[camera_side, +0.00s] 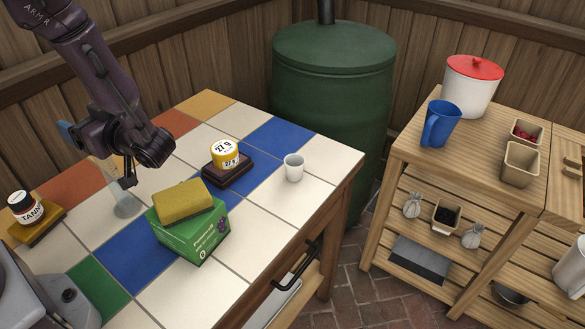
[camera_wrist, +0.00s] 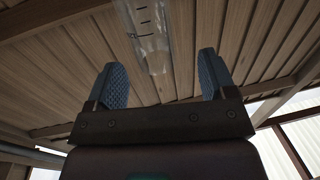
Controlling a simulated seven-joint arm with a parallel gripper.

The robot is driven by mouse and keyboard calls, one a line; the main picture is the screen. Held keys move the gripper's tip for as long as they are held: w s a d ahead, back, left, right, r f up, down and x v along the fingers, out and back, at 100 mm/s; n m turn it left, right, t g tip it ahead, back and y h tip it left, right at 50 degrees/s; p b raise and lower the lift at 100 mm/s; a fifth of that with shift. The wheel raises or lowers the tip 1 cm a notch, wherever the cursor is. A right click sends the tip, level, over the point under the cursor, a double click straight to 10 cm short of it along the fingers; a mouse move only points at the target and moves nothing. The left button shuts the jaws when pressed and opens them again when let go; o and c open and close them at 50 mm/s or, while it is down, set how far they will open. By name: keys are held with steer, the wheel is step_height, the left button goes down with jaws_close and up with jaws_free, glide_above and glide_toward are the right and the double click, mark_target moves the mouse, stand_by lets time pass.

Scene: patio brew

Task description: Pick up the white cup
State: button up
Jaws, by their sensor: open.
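The white cup (camera_side: 293,168) stands upright on the tiled table near its right corner, on a pale tile. It is small, plain and open at the top. My gripper (camera_side: 68,136) is far to the left of it, raised above the table's left part, with its blue fingers partly hidden behind my wrist. In the wrist view my gripper (camera_wrist: 162,82) has its two blue ribbed pads wide apart with nothing held between them. The cup is not in the wrist view, which looks up at wooden roof boards.
A yellow sponge (camera_side: 183,201) lies on a green box (camera_side: 190,239); a yellow-labelled tin (camera_side: 225,154) stands on a dark block (camera_side: 228,174) left of the cup. A clear graduated cylinder (camera_side: 126,204) stands below my wrist. A green barrel (camera_side: 331,105) stands behind. Tiles around the cup are clear.

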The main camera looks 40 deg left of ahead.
step_height(320, 180, up, 10)
steer(key=w+d+f+n+t+h, duration=0.2)
steer(key=w+d+n+t+h, duration=0.2)
steer(key=w+d+n+t, duration=0.7)
steer(key=w+d+r+n+t+h, duration=0.15)
steer(key=w+d+n+h, duration=0.3)
steer(key=d, duration=0.45)
steer(key=w+d+n+t+h, duration=0.2)
steer(key=w+d+n+h, duration=0.15)
steer(key=d+n, duration=0.45)
steer(key=m+y, duration=0.1)
steer(key=m, duration=0.1)
glide_toward(294, 168)
steer(key=x, duration=0.6)
steer(key=shift+w+f, duration=0.25)
steer(key=shift+f, duration=0.05)
steer(key=shift+a+x, duration=0.2)
steer(key=shift+x, duration=2.85)
steer(key=shift+r, duration=0.25)
